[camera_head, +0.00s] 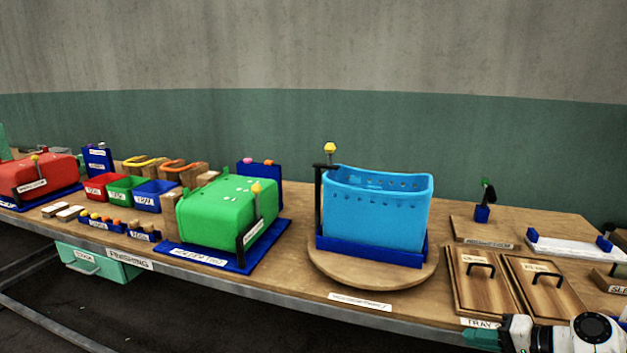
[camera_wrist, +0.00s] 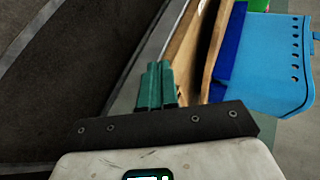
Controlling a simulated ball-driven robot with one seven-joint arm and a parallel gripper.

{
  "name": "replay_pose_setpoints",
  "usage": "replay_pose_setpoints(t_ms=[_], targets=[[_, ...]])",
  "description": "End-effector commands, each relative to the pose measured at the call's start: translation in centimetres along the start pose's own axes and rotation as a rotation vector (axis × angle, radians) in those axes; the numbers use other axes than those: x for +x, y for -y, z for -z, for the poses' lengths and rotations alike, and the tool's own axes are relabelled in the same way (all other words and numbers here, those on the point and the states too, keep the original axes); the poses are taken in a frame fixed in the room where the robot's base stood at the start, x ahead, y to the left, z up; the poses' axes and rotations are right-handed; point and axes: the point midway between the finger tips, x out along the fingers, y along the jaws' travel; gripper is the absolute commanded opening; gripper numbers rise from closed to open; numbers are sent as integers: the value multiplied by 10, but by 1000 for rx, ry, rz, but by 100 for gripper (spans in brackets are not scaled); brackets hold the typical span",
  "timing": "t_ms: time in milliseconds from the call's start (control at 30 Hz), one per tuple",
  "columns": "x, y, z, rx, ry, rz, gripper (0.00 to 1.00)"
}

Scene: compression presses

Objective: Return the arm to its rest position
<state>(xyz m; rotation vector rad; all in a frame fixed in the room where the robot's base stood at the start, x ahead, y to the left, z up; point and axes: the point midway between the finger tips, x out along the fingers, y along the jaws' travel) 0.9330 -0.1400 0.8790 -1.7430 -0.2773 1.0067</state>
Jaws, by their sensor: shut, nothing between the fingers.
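My gripper (camera_wrist: 156,86) shows in the wrist view with its two green fingers together, shut and empty, beside the edge of the workbench. In the head view, my white and dark wrist is at the bottom right corner, in front of the bench's front edge, and a green part of my gripper (camera_head: 484,338) shows below the tray label. The fingertips are not clear there. The wooden workbench (camera_head: 300,285) carries a blue perforated bin (camera_head: 376,212) on a round board. The bin also shows at the upper right of the wrist view (camera_wrist: 265,62).
A green press (camera_head: 215,213) and a red press (camera_head: 38,176) stand to the left. Two wooden lids with black handles (camera_head: 480,285) lie near my wrist. A green drawer (camera_head: 95,262) hangs under the bench. Dark floor lies open in front.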

Motion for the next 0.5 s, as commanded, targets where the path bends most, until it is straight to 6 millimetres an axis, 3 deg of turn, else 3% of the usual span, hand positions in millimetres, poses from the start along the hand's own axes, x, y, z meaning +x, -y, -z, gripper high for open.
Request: replay_pose_setpoints(t_ms=[167,267,367,500], targets=[[16,-44,-58,-74,37,-134,0],[20,-76,-104,-142,69,-244,0],[13,-108,-152,-218,106,-362,0],[-11,-144,-216,-328,168,-524,0]])
